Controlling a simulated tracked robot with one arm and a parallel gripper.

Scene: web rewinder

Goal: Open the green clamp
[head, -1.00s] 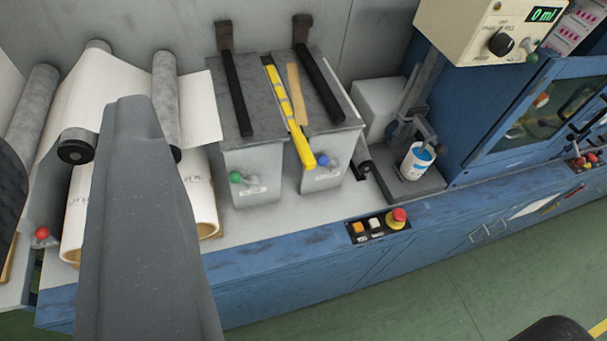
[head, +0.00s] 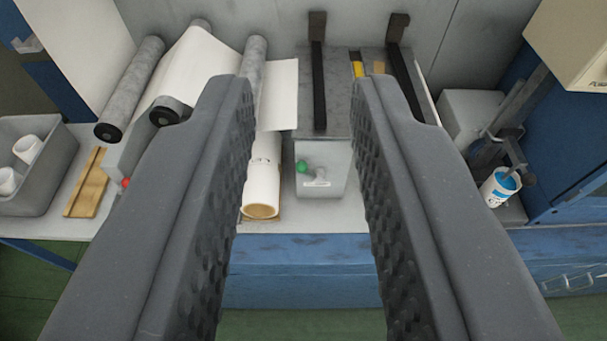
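The green clamp is a small lever with a green ball knob (head: 302,167) on the front of a grey box (head: 322,183). Its pale metal handle (head: 318,179) extends to the right of the knob. My gripper (head: 300,90) is open and empty, with its two dark textured fingers wide apart in the foreground. The green knob and its box show in the gap between the fingers, farther away than them. Nothing touches the clamp. The neighbouring box with the blue knob is mostly hidden behind the right finger.
A red knob (head: 126,182) shows by the left finger. A grey bin (head: 40,165) is far left. A white-and-blue can (head: 499,187) is right. The blue bench front (head: 300,270) runs below.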

